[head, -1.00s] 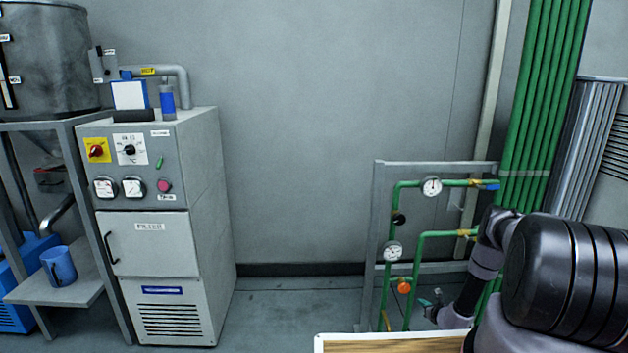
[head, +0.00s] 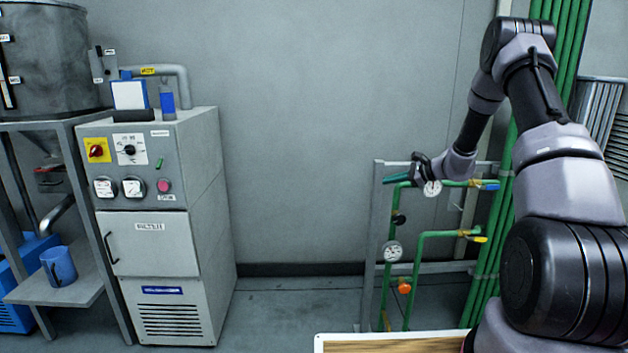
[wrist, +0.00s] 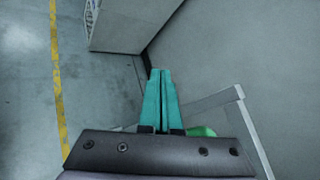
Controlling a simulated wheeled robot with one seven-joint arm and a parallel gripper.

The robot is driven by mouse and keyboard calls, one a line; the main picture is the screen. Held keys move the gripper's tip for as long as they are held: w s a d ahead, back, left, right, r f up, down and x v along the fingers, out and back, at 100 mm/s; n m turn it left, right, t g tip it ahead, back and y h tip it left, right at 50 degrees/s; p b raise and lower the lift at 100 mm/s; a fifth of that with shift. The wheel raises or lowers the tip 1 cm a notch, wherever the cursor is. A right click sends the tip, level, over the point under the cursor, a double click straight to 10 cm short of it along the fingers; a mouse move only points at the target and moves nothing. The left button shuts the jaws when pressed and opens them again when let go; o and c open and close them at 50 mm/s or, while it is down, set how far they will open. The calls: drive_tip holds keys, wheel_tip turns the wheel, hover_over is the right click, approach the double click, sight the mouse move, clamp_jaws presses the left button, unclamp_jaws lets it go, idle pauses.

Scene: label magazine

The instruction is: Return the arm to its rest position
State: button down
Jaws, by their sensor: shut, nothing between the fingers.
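My arm rises at the right of the head view, bends at a high elbow and reaches down and left. My gripper (head: 397,180) points left, in front of the upper part of the pipe frame in that picture. In the wrist view its two teal fingers (wrist: 160,100) lie side by side, shut with nothing between them. The fingertips show against the floor and wall, touching nothing that I can see.
A pipe frame (head: 372,245) with green pipes and gauges stands behind my arm. A grey control cabinet (head: 160,245) stands left, beside a shelf with a blue mug (head: 59,266). A wooden-topped board (head: 390,345) is at the bottom edge. The floor between cabinet and frame is clear.

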drive_tip(key=s+a+r+n+g+h, duration=0.1)
drive_tip(key=s+a+r+n+g, duration=0.3)
drive_tip(key=s+r, duration=0.7)
drive_tip(key=s+a+r+n+t+h, duration=0.1)
drive_tip(key=s+a+r+n+h, duration=0.3)
drive_tip(key=s+r, duration=0.7)
drive_tip(key=s+d+r+n+h, duration=0.1)
drive_tip(key=s+d+r+n, duration=0.1)
drive_tip(key=s, duration=0.5)
drive_tip(key=s+d+r+n+t+h, duration=0.1)
drive_tip(key=s+d+r+n, duration=0.1)
drive_tip(key=s, duration=0.6)
drive_tip(key=s+d+r+n+t+h, duration=0.1)
drive_tip(key=s+d+r+n, duration=0.1)
drive_tip(key=s, duration=0.5)
drive_tip(key=shift+s+d+n, duration=0.25)
drive_tip(key=shift+s+n, duration=0.05)
drive_tip(key=shift+n, duration=0.1)
